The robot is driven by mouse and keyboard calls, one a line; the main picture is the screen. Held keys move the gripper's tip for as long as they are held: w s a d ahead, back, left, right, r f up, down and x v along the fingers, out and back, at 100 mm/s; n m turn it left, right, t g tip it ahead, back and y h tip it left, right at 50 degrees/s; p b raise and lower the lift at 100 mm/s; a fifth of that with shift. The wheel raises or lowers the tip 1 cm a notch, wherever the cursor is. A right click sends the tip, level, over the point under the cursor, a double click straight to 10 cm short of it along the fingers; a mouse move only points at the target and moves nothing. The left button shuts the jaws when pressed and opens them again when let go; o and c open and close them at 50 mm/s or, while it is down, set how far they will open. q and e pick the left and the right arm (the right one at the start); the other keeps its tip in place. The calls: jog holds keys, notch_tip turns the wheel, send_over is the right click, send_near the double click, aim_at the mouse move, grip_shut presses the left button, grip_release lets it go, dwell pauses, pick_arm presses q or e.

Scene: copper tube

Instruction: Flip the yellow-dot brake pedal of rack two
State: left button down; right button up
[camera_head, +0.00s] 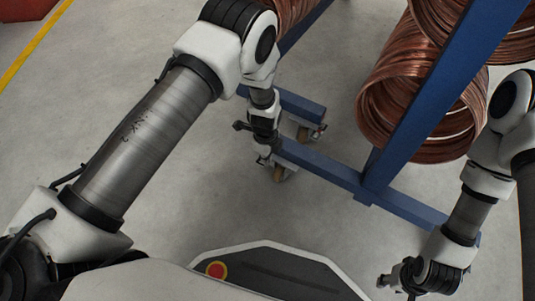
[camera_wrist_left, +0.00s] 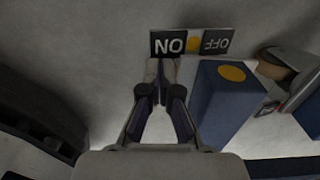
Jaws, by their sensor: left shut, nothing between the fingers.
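In the head view my left gripper (camera_head: 264,155) points down at the end of the blue rack beam (camera_head: 320,163), by a caster (camera_head: 280,173). The pedal is not discernible there. My right gripper (camera_head: 395,280) is at the lower right, away from the pedal; its fingers are too small to judge.
The blue beam end (camera_wrist_left: 232,95) with a yellow dot stands right of my fingers in the wrist view, with a caster wheel (camera_wrist_left: 285,65) beyond. Copper coils (camera_head: 425,100) hang on the rack above. Another caster (camera_head: 311,130) is behind. The grey floor (camera_head: 215,190) left of the rack is clear.

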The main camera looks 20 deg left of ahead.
pick_arm(q)
jog(key=shift+f+b, duration=0.55)
jog(key=shift+f, duration=0.75)
dwell(0.4)
notch_tip(320, 180, up, 7)
jog(key=p, duration=0.8)
jog(key=shift+p, duration=0.35)
jog(key=shift+r, duration=0.1)
